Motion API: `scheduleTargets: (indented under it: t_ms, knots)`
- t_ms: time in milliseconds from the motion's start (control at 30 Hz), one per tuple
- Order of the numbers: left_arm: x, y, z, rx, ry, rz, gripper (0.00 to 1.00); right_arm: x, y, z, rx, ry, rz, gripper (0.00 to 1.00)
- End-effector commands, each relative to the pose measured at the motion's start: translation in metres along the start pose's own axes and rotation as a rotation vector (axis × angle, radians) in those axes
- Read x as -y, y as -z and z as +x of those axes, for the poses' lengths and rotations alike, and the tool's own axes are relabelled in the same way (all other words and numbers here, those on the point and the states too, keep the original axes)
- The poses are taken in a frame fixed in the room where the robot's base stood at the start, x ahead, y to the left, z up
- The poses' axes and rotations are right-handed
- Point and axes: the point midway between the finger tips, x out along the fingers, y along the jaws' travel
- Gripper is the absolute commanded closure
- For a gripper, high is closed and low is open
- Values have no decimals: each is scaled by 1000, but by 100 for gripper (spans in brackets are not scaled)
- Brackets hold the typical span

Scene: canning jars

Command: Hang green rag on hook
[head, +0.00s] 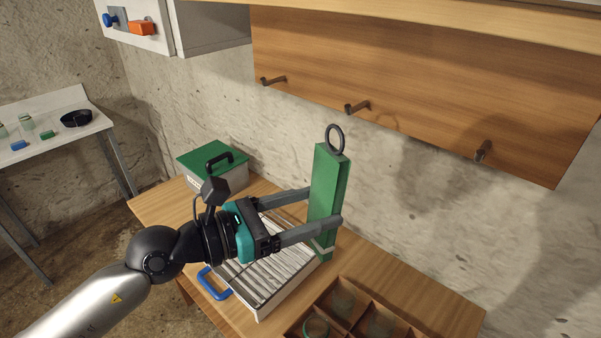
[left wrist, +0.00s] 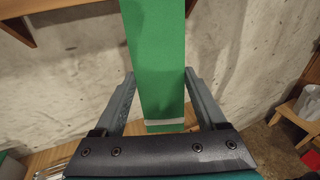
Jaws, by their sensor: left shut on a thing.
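The green rag (head: 327,190) is a stiff, upright green slab with a dark ring at its top and a pale stripe near its bottom. My left gripper (head: 324,205) is shut on it, one finger on each side, and holds it upright in front of the wall. In the left wrist view the rag (left wrist: 158,70) stands between the fingers (left wrist: 160,88). Three dark hooks stick out of the wooden board: a left one (head: 273,81), a middle one (head: 357,107) and a right one (head: 483,150). The ring is below the middle hook, slightly left, and apart from it. My right gripper is not in view.
On the wooden table (head: 405,279) are a slatted rack with a blue handle (head: 215,284), a divided wooden crate (head: 352,311) holding jars, and a green-lidded box (head: 213,165). A wall cabinet (head: 215,28) hangs at upper left. A side table (head: 55,130) stands far left.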

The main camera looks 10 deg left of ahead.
Motion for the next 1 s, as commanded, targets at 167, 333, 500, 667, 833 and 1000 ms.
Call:
scheduleTargets:
  t_ms: [167,333,500,667,833,1000]
  knots:
    - [-13,-18,-10,68,-83,-4,81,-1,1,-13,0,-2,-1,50]
    - [-16,-20,-8,81,-97,-4,81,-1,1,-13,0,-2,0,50]
    - [-19,-19,0,80,-96,-3,81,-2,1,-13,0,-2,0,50]
    - [-22,-19,9,80,-94,-3,81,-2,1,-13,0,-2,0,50]
    - [-26,-18,19,80,-95,-3,81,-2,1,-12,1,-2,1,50]
    - [-29,-18,29,80,-94,-3,81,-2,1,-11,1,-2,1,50]
